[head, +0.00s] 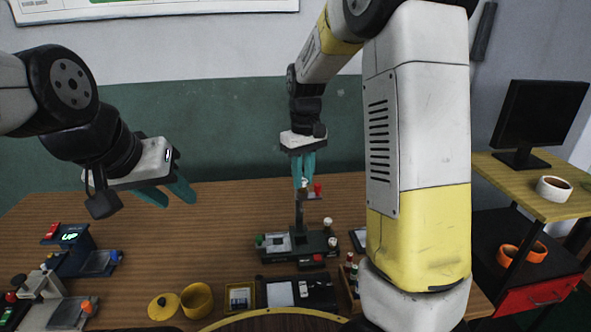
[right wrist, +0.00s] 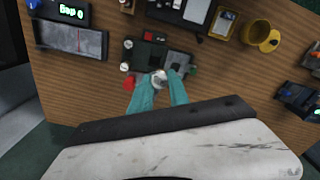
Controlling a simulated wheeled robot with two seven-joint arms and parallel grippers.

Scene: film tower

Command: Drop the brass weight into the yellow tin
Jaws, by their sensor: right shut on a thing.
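The yellow tin (head: 197,301) stands open on the table in the head view, and also shows in the right wrist view (right wrist: 258,38). Its yellow lid (head: 163,307) lies beside it. My right gripper (head: 304,181) points down over a dark device with a post (head: 299,214), right of the tin. In the right wrist view its teal fingers (right wrist: 160,86) are shut on a small pale, round-topped thing (right wrist: 158,78). I cannot tell whether this is the brass weight, which I cannot make out elsewhere. My left gripper (head: 167,192) is open and empty above the table's left side.
A small yellow tray (head: 241,297) and a black case (head: 300,293) sit between the tin and my right arm. Devices with displays and knobs (head: 84,250) stand at the left. A side table (head: 535,185) with a monitor (head: 540,113) is at the right. The table's back left is clear.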

